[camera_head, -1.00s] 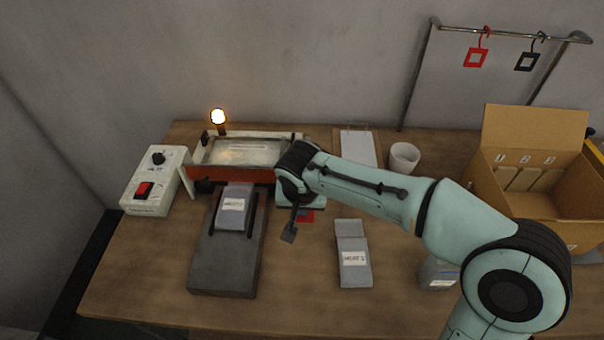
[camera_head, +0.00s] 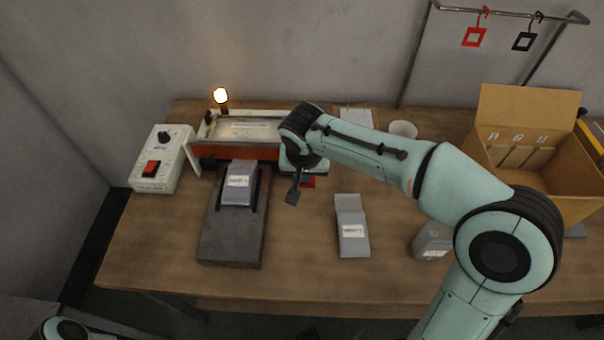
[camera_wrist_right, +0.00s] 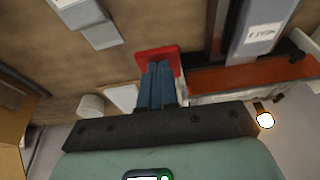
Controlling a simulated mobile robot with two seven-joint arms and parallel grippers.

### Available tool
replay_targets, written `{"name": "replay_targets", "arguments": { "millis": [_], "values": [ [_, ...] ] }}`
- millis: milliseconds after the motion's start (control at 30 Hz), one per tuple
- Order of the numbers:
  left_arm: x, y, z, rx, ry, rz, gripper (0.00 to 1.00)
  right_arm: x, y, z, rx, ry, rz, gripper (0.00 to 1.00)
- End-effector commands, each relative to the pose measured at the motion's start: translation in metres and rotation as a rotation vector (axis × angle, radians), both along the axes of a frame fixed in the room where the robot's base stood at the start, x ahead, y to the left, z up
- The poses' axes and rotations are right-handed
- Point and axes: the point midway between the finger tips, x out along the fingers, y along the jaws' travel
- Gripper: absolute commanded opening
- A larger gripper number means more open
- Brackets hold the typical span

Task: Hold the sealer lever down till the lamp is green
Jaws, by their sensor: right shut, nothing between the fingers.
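The sealer (camera_head: 232,150) stands at the back left of the table with a pale top and an orange-red front. Its lamp (camera_head: 220,96) glows amber-white, not green; it also shows in the wrist view (camera_wrist_right: 265,121). A red pad (camera_head: 308,182), apparently the lever's end, is at the sealer's right side. My right gripper (camera_wrist_right: 158,70) is shut and empty, its blue fingers over the red pad in the wrist view; whether they touch it I cannot tell. In the head view my wrist partly hides that spot. A grey pouch (camera_head: 238,188) lies against the sealer's front. My left gripper is out of view.
A control box (camera_head: 160,160) with a red switch is left of the sealer. Another grey pouch (camera_head: 352,240) lies mid-table, and a third (camera_head: 432,242) is near my right arm. A white cup (camera_head: 403,129) and an open carton (camera_head: 540,160) stand to the right.

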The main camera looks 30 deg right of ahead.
Motion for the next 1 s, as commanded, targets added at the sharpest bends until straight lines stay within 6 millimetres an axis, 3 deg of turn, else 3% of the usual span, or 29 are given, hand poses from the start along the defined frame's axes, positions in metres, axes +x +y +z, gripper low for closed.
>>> {"name": "replay_targets", "arguments": {
  "millis": [33, 200, 400, 600, 1000],
  "values": [
    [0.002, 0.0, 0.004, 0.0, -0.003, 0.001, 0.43, -0.004, 0.004, 0.018, 0.002, -0.008, 0.002, 0.0],
    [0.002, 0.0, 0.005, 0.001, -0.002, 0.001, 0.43, -0.019, 0.013, 0.053, 0.001, -0.01, 0.005, 0.0],
    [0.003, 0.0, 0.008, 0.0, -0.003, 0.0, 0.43, -0.031, 0.021, 0.082, 0.001, -0.01, 0.005, 0.0],
    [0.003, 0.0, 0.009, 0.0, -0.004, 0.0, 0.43, -0.036, 0.024, 0.093, 0.001, -0.01, 0.005, 0.0],
    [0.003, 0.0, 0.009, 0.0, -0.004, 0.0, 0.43, -0.036, 0.024, 0.093, -0.001, -0.01, 0.005, 0.0]
  ]
}}
